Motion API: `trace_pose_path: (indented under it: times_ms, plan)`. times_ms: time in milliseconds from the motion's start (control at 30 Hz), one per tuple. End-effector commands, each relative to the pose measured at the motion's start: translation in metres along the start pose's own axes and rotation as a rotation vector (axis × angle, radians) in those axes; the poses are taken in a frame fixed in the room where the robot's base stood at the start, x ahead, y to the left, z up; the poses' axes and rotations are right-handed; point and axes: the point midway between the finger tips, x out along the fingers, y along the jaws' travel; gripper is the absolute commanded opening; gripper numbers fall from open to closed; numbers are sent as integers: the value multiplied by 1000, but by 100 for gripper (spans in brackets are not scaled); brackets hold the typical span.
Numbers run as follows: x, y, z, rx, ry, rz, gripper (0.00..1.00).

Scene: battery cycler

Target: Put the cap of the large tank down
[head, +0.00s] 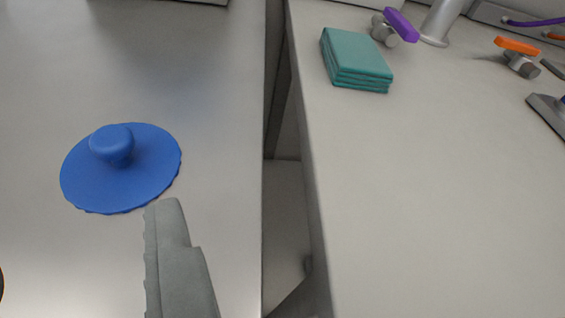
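The blue cap (140,180), a round disc with a wavy rim and a knob on top, appears to lie flat, knob up, on the grey surface at the left. One grey finger of my gripper (178,255) shows at the bottom, its toothed side facing left. Its tip is just below the cap's lower right rim in the picture. Nothing is against the teeth, and the knob stands free of the finger. The other finger is not clearly in view. The large tank cannot be made out.
A gap separates the left grey surface (215,120) from a pale counter (430,190) at the right. The counter holds a stack of teal cloths (355,60), a purple-handled valve (395,25) and an orange-handled valve (518,55). Its middle and front are clear.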

Motion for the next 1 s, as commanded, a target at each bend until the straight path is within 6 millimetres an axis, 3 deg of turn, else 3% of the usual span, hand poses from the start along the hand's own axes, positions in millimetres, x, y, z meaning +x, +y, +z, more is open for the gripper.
trace_pose_path:
  times_ms: [200, 367, 500, 700, 1000]
  plan:
    - [-5, 5, -2, 3, 6, 9, 43]
    - [-38, 38, -16, 23, 45, 71, 43]
    - [-89, 79, -28, 52, 94, 161, 43]
    - [-167, 126, -38, 86, 163, 289, 43]
    - [-285, 164, -36, 124, 261, 469, 43]
